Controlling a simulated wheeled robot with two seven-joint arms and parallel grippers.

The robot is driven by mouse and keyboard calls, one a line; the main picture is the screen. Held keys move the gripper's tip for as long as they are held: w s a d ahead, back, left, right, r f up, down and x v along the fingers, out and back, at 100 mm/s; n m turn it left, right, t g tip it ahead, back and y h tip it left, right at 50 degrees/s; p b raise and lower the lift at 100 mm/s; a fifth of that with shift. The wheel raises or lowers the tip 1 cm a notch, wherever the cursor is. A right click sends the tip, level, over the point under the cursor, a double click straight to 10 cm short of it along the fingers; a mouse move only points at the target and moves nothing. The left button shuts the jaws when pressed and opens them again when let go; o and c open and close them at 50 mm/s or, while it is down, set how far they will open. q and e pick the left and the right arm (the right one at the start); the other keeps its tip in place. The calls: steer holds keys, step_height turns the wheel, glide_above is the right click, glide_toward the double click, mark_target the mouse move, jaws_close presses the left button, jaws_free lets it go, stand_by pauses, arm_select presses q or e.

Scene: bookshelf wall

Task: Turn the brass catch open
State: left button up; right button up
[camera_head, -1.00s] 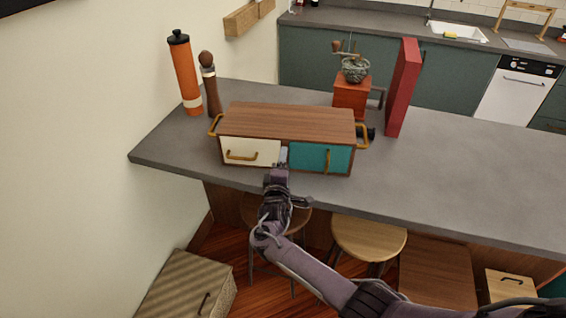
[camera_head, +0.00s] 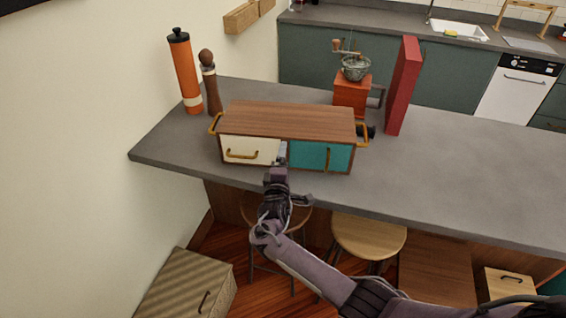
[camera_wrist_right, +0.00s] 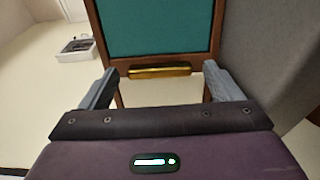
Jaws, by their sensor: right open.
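The brass catch (camera_wrist_right: 160,71) shows in the right wrist view as a bar along the brown strip below the teal door (camera_wrist_right: 155,28). In the head view it is hidden behind my right gripper (camera_head: 281,152). The wooden cabinet (camera_head: 285,120) stands on the counter with a cream door (camera_head: 240,147) on the left and the teal door on the right. My right gripper, also in the right wrist view (camera_wrist_right: 158,86), is open, its fingers to either side of the catch and nothing gripped. Contact cannot be told. My left gripper is out of view.
An orange bottle (camera_head: 186,72) and a pepper mill (camera_head: 210,85) stand at the cabinet's back left. A grinder (camera_head: 352,92) and a red book (camera_head: 403,85) stand at its back right. The counter (camera_head: 460,175) to the right is clear. Stools (camera_head: 368,236) are below.

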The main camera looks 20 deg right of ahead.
steer(key=shift+s, duration=0.1)
steer(key=v, duration=0.7)
steer(key=shift+s+a, duration=0.15)
steer(key=shift+s, duration=0.15)
